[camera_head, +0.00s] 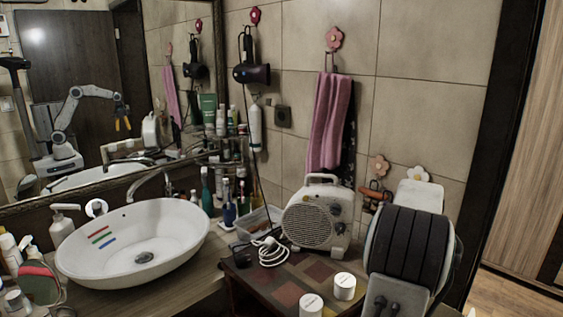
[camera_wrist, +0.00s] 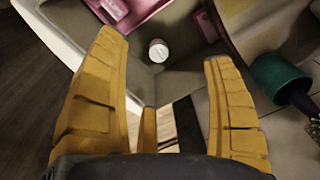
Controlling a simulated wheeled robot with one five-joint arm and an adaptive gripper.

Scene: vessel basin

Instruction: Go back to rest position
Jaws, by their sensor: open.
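My gripper (camera_wrist: 163,47) shows in the wrist view with its two yellow fingers spread wide apart. It is open, and nothing is held between the fingers. A small white round object (camera_wrist: 158,51) lies beyond the fingertips, apart from them. In the head view my gripper is not seen directly; the mirror (camera_head: 185,100) reflects my white arm raised and bent, with the yellow fingers hanging downward.
A white oval basin (camera_head: 185,262) sits on the counter at left. A white fan heater (camera_head: 312,218) and two white cylinders (camera_head: 345,287) (camera_head: 311,306) stand on a checkered top. A pink towel (camera_head: 328,122) hangs on the wall. A green container (camera_wrist: 278,76) is at the wrist view's right.

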